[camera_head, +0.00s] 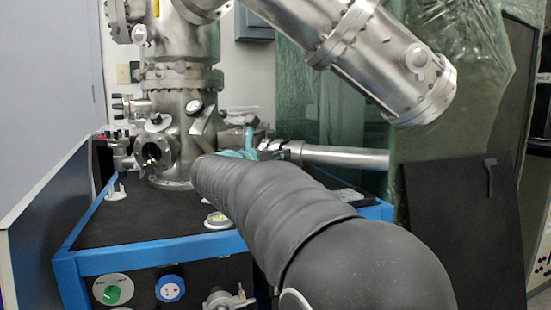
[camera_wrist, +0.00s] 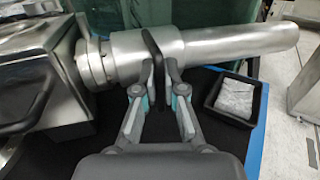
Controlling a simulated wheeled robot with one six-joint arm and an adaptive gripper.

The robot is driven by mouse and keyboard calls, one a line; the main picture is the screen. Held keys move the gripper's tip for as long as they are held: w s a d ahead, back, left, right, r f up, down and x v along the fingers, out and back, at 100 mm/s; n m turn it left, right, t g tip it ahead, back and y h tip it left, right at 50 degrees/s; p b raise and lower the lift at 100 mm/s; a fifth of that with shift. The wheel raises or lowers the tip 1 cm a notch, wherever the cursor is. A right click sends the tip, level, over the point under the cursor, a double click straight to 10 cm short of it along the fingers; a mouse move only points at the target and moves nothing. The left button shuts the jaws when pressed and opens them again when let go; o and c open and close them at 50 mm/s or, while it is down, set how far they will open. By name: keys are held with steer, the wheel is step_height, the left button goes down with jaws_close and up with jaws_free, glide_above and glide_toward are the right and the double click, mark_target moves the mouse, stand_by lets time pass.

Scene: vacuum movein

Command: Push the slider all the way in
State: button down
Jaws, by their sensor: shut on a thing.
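The slider (camera_wrist: 168,45) is a silver collar with a thin dark upright plate, around a long steel tube (camera_wrist: 245,41) in the wrist view. My gripper (camera_wrist: 157,70) reaches it from below, with its two fingers closed on either side of the dark plate. A gap of bare, narrower metal shows between the slider and the ringed flange (camera_wrist: 92,62) of the steel chamber at left. In the head view, the tube (camera_head: 345,157) sticks out to the right of the chamber (camera_head: 175,110). My arm hides most of the slider there; teal parts of my gripper (camera_head: 248,147) show beside the chamber.
A black tray (camera_wrist: 235,98) with a crumpled silvery packet sits right of my gripper, near the blue table edge (camera_wrist: 258,125). A large steel cylinder (camera_head: 390,70) hangs above the tube. A dark panel (camera_head: 465,215) stands at right.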

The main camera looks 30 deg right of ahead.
steer(key=shift+d, duration=0.1)
steer(key=c, duration=1.2)
jaws_free()
steer(key=shift+s, duration=0.1)
steer(key=shift+c, duration=0.2)
steer(key=v, duration=1.2)
